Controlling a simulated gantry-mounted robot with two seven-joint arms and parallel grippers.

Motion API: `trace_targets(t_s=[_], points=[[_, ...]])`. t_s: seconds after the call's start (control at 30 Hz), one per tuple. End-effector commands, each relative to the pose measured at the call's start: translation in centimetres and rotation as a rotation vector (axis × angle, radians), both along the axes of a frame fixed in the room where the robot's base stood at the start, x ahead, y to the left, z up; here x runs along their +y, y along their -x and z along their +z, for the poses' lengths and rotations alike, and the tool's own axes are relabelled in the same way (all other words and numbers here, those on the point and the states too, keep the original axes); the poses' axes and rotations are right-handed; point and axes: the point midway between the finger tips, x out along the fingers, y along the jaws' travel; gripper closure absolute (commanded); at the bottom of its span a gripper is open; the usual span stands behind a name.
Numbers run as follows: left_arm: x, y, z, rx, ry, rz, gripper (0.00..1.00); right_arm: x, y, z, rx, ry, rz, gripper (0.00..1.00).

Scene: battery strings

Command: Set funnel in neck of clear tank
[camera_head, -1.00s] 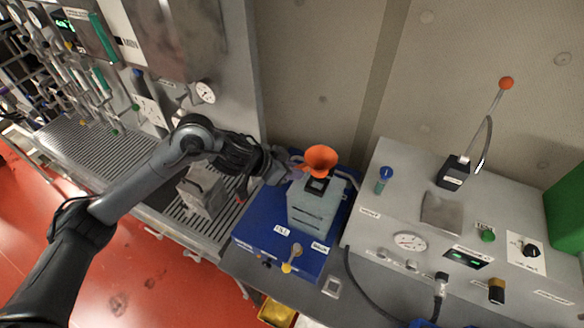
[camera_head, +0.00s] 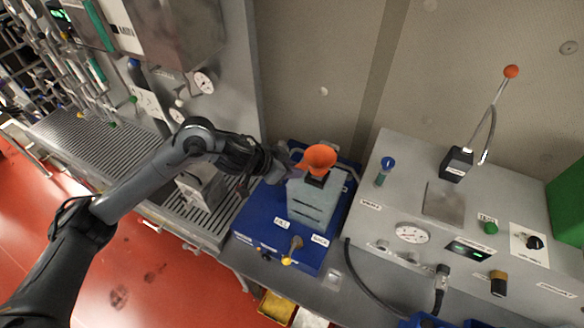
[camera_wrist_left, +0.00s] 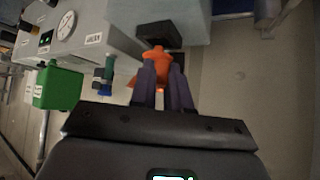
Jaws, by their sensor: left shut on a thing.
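The orange funnel (camera_head: 320,158) is held with its wide mouth up, directly above the black neck (camera_head: 317,181) of the pale, clear tank (camera_head: 313,204). My left gripper (camera_head: 293,162) reaches in from the left and is shut on the funnel. In the left wrist view the funnel (camera_wrist_left: 157,58) sits at the tips of the gripper fingers (camera_wrist_left: 162,76). Its narrow end meets the black neck (camera_wrist_left: 158,35) in that view. I cannot tell how deep the spout is in the neck. My right gripper is not in view.
The tank stands on a blue base (camera_head: 262,215) with a yellow-tipped lever (camera_head: 291,252) in front. A grey console (camera_head: 410,220) with a gauge, knobs and a tall orange-tipped lever (camera_head: 500,95) stands right. A grated bench (camera_head: 95,145) lies left.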

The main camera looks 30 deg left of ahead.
Motion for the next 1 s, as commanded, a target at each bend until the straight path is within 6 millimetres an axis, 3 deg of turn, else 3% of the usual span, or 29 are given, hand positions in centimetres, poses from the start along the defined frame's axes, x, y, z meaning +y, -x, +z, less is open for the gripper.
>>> trace_targets(t_s=[1.0], points=[[0.00, -0.01, 0.02, 0.000, 0.000, 0.000, 1.00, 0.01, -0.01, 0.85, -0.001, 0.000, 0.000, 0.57]])
